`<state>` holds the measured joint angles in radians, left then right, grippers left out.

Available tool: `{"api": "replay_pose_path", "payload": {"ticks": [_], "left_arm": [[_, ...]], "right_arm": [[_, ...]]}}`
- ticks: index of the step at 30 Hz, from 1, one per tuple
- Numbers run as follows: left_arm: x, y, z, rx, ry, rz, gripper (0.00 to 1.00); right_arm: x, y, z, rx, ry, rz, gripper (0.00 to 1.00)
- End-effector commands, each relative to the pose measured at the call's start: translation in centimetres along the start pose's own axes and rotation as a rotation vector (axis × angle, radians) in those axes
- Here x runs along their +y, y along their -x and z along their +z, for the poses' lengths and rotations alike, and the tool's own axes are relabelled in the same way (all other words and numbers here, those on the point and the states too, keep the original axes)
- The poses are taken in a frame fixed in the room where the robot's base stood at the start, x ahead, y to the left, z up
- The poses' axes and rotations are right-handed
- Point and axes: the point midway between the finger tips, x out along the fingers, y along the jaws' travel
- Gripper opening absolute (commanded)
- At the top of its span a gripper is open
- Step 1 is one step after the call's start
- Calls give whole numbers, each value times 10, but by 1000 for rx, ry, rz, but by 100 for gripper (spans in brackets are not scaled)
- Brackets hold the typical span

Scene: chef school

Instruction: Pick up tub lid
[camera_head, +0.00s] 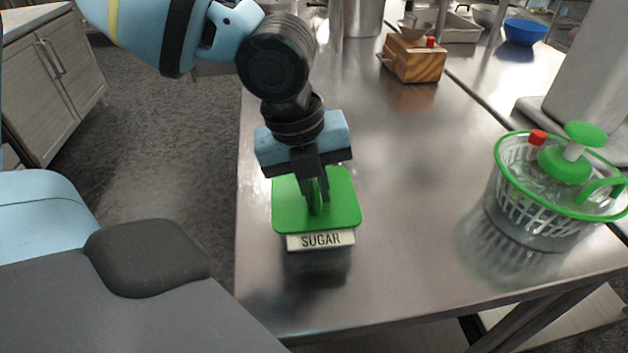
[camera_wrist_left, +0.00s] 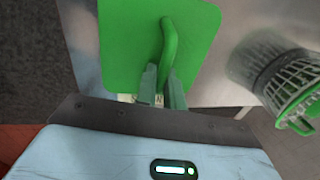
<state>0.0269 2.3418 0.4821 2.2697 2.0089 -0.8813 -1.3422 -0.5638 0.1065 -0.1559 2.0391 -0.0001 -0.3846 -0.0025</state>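The tub lid (camera_head: 342,206) is a green square plate with rounded corners and a raised green handle. It lies flat above a tub with a white SUGAR label (camera_head: 320,240); the tub's body is mostly hidden, and I cannot tell whether lid and tub touch. My left gripper (camera_head: 317,200) points down over the lid, its fingers closed about the handle. In the left wrist view the lid (camera_wrist_left: 125,45) shows with its handle (camera_wrist_left: 169,45) running between the fingertips (camera_wrist_left: 162,85). My right gripper is not in view.
A green-rimmed basket (camera_head: 512,200) with a green-topped container (camera_head: 565,165) inside stands at the right. A wooden block (camera_head: 414,62) and a blue bowl (camera_head: 525,32) stand farther back. The metal counter (camera_head: 410,170) between tub and basket is clear; its left edge is close to the tub.

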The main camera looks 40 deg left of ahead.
Motion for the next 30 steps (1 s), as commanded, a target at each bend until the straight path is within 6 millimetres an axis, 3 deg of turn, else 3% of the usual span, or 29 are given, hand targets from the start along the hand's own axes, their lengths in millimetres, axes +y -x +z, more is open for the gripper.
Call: {"api": "replay_pose_path", "payload": {"ticks": [11, 20, 30], "left_arm": [[-1, 4, 0, -1, 0, -3, 0], [-8, 40, 2, -1, 3, -6, 0], [47, 56, 60, 1, 6, -10, 0]], "right_arm": [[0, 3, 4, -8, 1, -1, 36], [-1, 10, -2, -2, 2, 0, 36], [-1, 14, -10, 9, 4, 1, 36]]}}
